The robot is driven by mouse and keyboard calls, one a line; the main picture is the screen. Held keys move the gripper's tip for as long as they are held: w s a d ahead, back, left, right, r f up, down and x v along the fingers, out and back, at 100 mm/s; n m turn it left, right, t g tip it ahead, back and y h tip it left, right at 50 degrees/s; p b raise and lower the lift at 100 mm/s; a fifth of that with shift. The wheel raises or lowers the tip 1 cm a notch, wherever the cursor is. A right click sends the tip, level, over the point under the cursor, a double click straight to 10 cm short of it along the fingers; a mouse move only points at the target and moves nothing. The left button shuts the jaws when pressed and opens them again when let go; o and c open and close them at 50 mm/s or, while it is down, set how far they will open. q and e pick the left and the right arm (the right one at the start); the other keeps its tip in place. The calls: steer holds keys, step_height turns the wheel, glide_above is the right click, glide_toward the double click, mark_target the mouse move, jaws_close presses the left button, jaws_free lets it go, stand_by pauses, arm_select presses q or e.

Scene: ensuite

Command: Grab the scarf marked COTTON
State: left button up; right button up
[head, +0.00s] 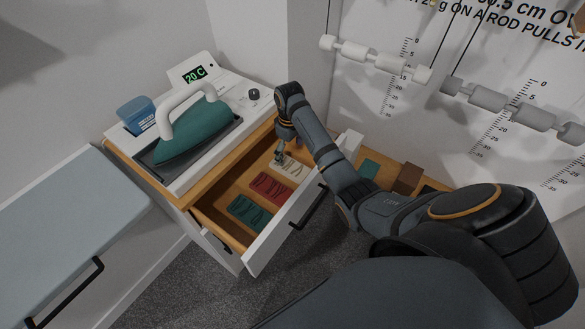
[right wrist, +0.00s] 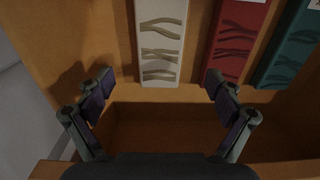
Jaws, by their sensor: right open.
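Three folded scarves lie in a row in the open wooden drawer (head: 232,222): a cream one (head: 291,168), a red one (head: 270,187) and a green one (head: 249,212). No COTTON marking is readable on any of them. My right gripper (head: 279,158) reaches down into the drawer by the cream scarf and covers part of it. In the right wrist view the gripper (right wrist: 158,78) is open, its fingers apart on either side of the near end of the cream scarf (right wrist: 160,45). The red scarf (right wrist: 236,40) and green scarf (right wrist: 290,48) lie to its right. My left gripper is out of view.
A green iron (head: 190,135) rests on the cabinet top beside a blue container (head: 136,112) and a display reading 20 C (head: 193,74). The drawer's white front (head: 285,232) stands out over the carpet. A grey-topped unit (head: 65,235) is at left.

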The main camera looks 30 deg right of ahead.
mark_target(288, 165)
steer(key=f, duration=0.5)
steer(key=w+f, duration=0.1)
steer(key=f, duration=0.1)
steer(key=shift+a+f, duration=0.2)
steer(key=shift+f, duration=0.1)
steer(key=shift+c, duration=0.5)
steer(key=shift+r, duration=0.1)
steer(key=c, duration=1.2)
